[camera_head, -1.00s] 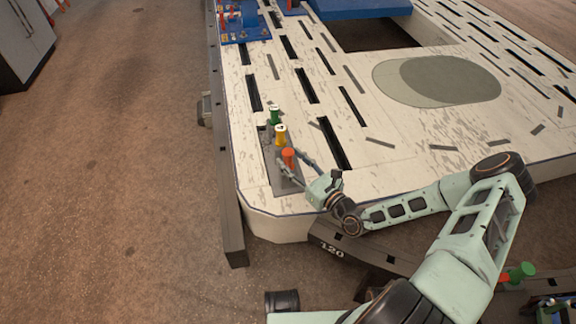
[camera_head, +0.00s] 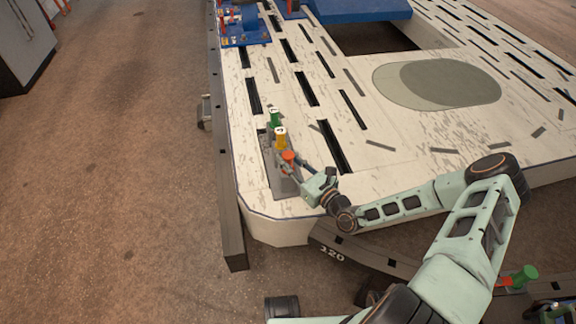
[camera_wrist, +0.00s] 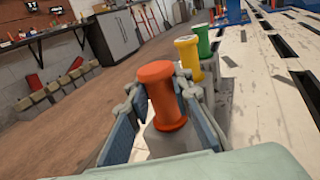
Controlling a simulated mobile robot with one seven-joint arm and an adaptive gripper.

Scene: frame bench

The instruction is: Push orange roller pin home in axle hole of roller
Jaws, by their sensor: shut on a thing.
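The orange roller pin (camera_head: 288,156) stands upright in a grey holder plate (camera_head: 284,188) near the bench's front left corner. In the wrist view the orange pin (camera_wrist: 160,92) is spool-shaped with a wide cap and sits between my fingers. My gripper (camera_head: 289,168) is shut on this pin, and its fingers also show in the wrist view (camera_wrist: 163,112). The pin's lower end is hidden. The roller with its axle hole cannot be made out with certainty; blue fixtures (camera_head: 243,28) stand at the bench's far left.
A yellow pin (camera_head: 281,138) and a green pin (camera_head: 275,118) stand in a row just behind the orange one. The white slotted bench top (camera_head: 400,130) is mostly clear to the right. Another green-capped piece (camera_head: 524,275) is at the lower right.

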